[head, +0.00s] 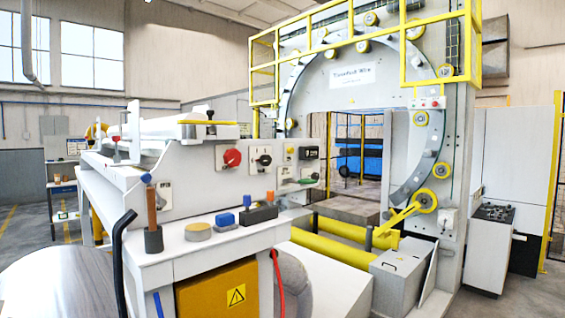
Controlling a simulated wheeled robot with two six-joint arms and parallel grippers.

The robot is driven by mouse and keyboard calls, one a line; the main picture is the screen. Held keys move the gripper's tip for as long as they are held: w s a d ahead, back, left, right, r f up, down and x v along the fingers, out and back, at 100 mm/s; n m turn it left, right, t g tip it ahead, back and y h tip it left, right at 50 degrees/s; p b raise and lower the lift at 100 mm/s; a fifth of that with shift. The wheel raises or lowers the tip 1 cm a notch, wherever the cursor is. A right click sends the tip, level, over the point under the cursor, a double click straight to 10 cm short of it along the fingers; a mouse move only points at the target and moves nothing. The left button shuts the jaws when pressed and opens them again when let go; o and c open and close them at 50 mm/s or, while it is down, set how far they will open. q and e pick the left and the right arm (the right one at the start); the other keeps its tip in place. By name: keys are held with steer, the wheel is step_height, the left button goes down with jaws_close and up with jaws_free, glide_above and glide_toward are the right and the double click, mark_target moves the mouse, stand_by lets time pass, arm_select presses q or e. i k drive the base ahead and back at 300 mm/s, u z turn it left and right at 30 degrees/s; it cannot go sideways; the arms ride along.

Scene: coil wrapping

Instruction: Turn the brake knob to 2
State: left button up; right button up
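A control panel faces me on the white bench (205,245). It carries a red round knob (232,158) and, just right of it, a black knob (262,160) on a pale plate. The markings are too small to read, so I cannot tell which knob is the brake knob or what number it points to. Neither of my grippers shows in the head view, and nothing touches the knobs.
Small blocks, a tape roll (198,232) and an upright brown-handled tool (152,215) stand on the bench's front ledge. A black curved bar (120,250) rises at the left. Behind stands a large ring machine (350,80) with yellow rails.

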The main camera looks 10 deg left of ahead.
mark_target(265, 160)
steer(key=z, duration=0.25)
steer(key=i, duration=1.25)
steer(key=u, duration=0.5)
